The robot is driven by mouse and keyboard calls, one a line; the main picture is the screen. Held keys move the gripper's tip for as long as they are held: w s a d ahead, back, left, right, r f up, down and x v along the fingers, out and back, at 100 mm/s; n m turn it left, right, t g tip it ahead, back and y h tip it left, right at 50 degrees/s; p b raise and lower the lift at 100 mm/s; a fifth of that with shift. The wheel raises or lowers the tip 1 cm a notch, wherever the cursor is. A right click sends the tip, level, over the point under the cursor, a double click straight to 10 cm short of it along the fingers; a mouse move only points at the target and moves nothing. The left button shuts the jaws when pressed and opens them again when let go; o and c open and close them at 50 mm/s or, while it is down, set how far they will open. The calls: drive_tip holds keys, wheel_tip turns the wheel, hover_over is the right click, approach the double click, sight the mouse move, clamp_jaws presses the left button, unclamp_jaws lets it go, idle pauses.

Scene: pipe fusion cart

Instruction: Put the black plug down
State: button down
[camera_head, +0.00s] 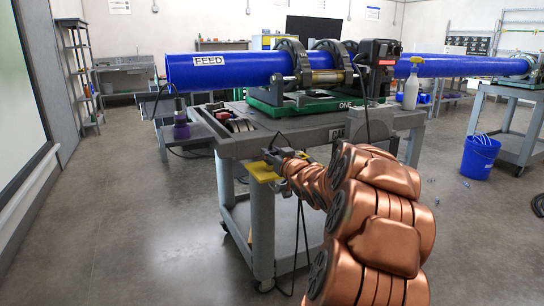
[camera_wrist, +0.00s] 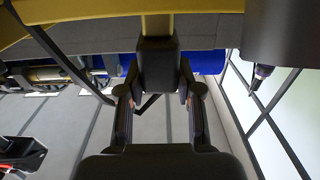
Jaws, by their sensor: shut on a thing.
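The black plug (camera_wrist: 158,62) sits between the two fingers of my gripper (camera_wrist: 158,80) in the wrist view. The gripper is shut on it. A yellow bar (camera_wrist: 157,24) shows right behind the plug; I cannot tell whether they touch. In the head view, my gripper (camera_head: 276,157) is at the front left corner of the grey cart (camera_head: 320,132), just above a yellow bracket (camera_head: 262,172). The plug is too small and dark there to tell from the gripper. A black cable (camera_head: 299,230) hangs below the gripper.
A blue pipe (camera_head: 235,68) lies in a green-based fusion machine (camera_head: 290,105) on the cart. A spray bottle (camera_head: 412,85) stands at the cart's right side. A blue bucket (camera_head: 480,156) is on the floor at right. The floor left of the cart is clear.

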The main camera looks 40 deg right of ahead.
drive_tip(key=c, duration=0.8)
unclamp_jaws()
drive_tip(key=shift+f, duration=0.1)
drive_tip(key=shift+o, duration=0.2)
drive_tip(key=shift+s+r, duration=0.2)
drive_tip(key=shift+s, duration=0.05)
drive_tip(key=p+v, duration=0.2)
drive_tip(key=v, duration=0.9)
drive_tip(key=shift+s+a, duration=0.2)
drive_tip(key=shift+s, duration=0.05)
drive_tip(key=shift+w+p, duration=0.1)
drive_tip(key=shift+p, duration=0.2)
